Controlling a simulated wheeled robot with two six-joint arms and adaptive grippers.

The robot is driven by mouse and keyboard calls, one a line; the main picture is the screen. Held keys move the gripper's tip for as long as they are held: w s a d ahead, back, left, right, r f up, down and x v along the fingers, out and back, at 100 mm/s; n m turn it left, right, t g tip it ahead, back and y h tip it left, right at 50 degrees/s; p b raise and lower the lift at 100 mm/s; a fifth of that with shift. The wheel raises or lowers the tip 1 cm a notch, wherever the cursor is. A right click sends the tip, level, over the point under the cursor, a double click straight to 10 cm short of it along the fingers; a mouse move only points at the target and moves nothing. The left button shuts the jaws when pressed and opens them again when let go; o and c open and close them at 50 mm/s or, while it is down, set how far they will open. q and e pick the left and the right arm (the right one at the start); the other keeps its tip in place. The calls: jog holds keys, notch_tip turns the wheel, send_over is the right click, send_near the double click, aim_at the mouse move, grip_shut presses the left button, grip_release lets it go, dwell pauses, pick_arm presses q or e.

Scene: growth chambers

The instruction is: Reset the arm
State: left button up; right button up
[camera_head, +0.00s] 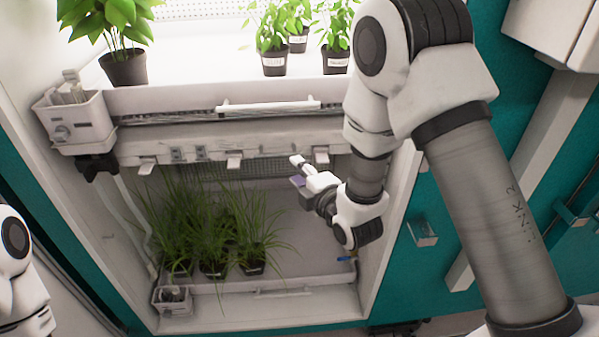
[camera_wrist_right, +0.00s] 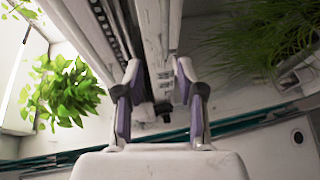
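My right gripper (camera_head: 299,171) is in front of the growth chamber, just below the upper shelf edge and to the right of the grassy plants. In the right wrist view its two fingers (camera_wrist_right: 158,95) stand apart with a gap between them, and I see nothing held there. Of my left arm only a white link (camera_head: 22,275) shows at the left edge of the head view. My left gripper is outside the picture.
The upper shelf (camera_head: 180,95) has a white handle (camera_head: 268,105) and leafy potted plants (camera_head: 123,65). Grassy pots (camera_head: 212,268) stand on the lower shelf. A white bin (camera_head: 75,122) hangs at the upper shelf's left corner; a smaller one (camera_head: 172,301) sits below. Chamber walls are close around my right gripper.

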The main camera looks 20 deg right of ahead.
jog(key=s+d+f+m+g+h, duration=0.1)
jog(key=s+f+m+g, duration=0.25)
jog(key=s+f, duration=0.75)
jog(key=s+d+f+m+g, duration=0.15)
jog(key=s+f+g, duration=0.45)
jog(key=f, duration=0.9)
jog(key=s+f+m+g, duration=0.2)
jog(key=s+m+g, duration=0.1)
jog(key=s+m, duration=0.4)
jog(key=s+f+m+g, duration=0.2)
jog(key=s+m+g, duration=0.1)
jog(key=s+m, duration=0.4)
jog(key=s, duration=0.3)
jog(key=shift+d+f+h, duration=0.35)
jog(key=shift+f+h, duration=0.05)
